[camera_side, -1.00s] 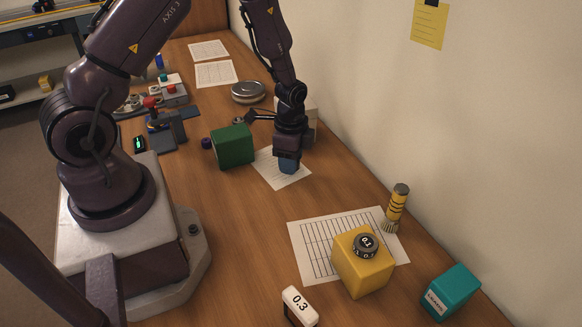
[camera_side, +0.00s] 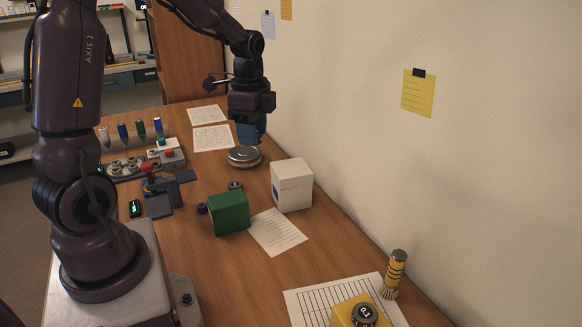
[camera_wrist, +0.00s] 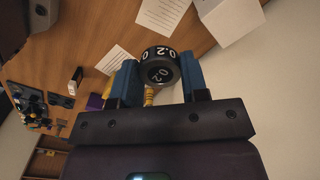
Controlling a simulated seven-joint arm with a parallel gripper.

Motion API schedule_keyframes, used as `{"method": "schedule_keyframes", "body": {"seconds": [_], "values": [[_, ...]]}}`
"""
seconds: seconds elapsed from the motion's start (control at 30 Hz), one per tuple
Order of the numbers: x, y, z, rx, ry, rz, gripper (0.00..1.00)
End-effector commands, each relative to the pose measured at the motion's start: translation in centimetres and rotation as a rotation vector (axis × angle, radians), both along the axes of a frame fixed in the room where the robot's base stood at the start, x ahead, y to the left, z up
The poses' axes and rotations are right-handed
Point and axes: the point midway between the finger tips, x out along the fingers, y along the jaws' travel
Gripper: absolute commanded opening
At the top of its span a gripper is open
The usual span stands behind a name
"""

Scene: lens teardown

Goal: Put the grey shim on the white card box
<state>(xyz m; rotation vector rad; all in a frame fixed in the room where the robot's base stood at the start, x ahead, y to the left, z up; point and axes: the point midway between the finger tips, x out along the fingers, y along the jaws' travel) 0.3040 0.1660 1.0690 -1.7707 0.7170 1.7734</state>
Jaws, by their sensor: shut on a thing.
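My gripper (camera_wrist: 158,82) is shut on a round dark grey shim (camera_wrist: 160,66) marked 0.2, held between its blue fingertips.
A green box (camera_side: 229,214) stands left of the white box, with a small dark ring (camera_side: 236,185) and a purple piece (camera_side: 202,208) near it. A yellow box (camera_side: 350,313) carries a dark piece marked 0.1, beside a brush (camera_side: 394,275). The wall runs along the right.

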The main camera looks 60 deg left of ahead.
Motion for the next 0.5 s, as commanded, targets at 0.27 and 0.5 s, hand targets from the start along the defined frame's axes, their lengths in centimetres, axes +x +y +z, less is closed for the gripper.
{"method": "schedule_keyframes", "body": {"seconds": [0.27,0.5], "values": [[4.8,2.5,-2.7,-0.001,0.0,-0.019,0.17],[9.2,4.9,-6.4,-0.001,0.003,-0.018,0.17]]}}
